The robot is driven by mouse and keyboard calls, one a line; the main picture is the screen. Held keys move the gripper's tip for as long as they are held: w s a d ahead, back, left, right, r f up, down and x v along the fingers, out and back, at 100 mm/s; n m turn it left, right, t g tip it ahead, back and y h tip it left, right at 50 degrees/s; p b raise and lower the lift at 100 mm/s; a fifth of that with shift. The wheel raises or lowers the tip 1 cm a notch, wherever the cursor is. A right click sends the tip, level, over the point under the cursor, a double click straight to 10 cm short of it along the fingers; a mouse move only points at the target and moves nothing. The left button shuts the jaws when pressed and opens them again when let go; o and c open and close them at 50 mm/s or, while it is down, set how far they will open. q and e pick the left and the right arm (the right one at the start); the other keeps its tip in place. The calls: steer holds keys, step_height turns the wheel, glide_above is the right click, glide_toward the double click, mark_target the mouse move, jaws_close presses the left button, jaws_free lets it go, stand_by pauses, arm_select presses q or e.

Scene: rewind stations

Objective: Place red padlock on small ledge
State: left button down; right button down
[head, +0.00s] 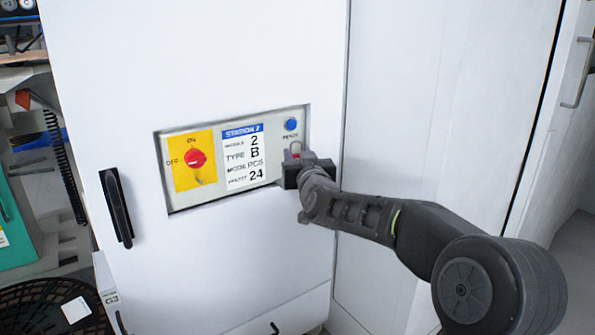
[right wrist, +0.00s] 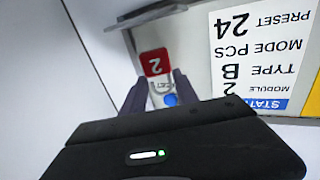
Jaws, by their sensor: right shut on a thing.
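The red padlock (right wrist: 155,63), marked with a white 2, hangs by its pale shackle between the fingers of my right gripper (right wrist: 158,88). The gripper is shut on it. A small grey ledge (right wrist: 146,15) juts out in the right wrist view, apart from the padlock in that picture. In the head view the ledge is mostly hidden behind my gripper. My left gripper is not in view.
The recessed panel carries a red rotary switch (head: 196,158) on a yellow plate, a label card (head: 244,157) and a blue button (head: 291,124). A black door handle (head: 117,208) sticks out at left. A dark basket (head: 50,312) stands at lower left.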

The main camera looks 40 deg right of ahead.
step_height(320, 180, down, 3)
steer(key=shift+w+f+b, duration=0.1)
steer(key=shift+f+b, duration=0.05)
steer(key=shift+b, duration=0.45)
steer(key=shift+w, duration=0.15)
steer(key=shift+f, duration=0.15)
steer(key=c, duration=0.9)
jaws_free()
steer(key=shift+c, duration=0.2)
